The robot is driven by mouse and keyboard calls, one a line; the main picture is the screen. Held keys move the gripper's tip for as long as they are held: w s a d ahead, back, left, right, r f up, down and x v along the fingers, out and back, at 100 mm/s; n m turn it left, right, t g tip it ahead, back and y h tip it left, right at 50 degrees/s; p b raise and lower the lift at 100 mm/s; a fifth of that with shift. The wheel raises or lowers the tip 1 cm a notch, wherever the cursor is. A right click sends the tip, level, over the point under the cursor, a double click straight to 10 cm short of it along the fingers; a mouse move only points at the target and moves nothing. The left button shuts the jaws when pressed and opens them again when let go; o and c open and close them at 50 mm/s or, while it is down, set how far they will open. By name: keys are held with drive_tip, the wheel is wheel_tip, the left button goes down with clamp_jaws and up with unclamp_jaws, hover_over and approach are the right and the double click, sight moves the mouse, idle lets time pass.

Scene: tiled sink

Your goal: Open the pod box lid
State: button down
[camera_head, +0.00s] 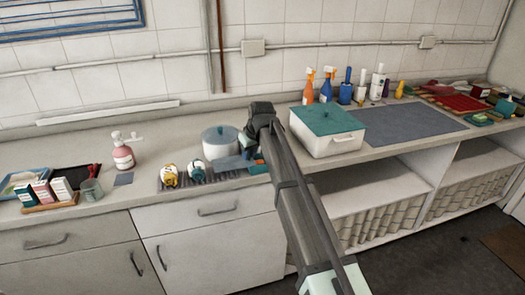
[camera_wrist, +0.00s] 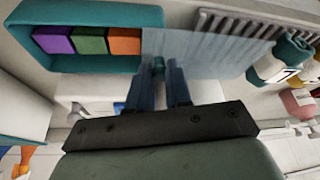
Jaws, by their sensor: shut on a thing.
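The pod box (camera_wrist: 64,63) is a teal tray in the upper left of the wrist view, with a purple, a green and an orange pod showing uncovered. Its lid (camera_wrist: 205,52) is a translucent blue-grey panel that covers only the box's right end and extends right over a grey ribbed rack. My gripper (camera_wrist: 159,74) is shut on a small teal knob at the lid's near edge. In the head view the box (camera_head: 259,167) shows partly behind my arm, with the lid (camera_head: 230,163) to its left. My fingertips are hidden there.
A white round pot (camera_head: 220,143) stands behind the lid. Small yellow-topped bottles (camera_head: 169,175) stand on the ribbed rack (camera_head: 203,181) to the left. A white bin with a teal lid (camera_head: 325,121) stands close on the right.

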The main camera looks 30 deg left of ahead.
drive_tip(key=shift+s+a, duration=0.15)
drive_tip(key=c, duration=1)
unclamp_jaws()
drive_tip(key=shift+c, duration=0.2)
drive_tip(key=shift+r, duration=0.1)
drive_tip(key=v, duration=1.3)
drive_tip(key=shift+r, duration=0.3)
drive_tip(key=shift+s, duration=0.1)
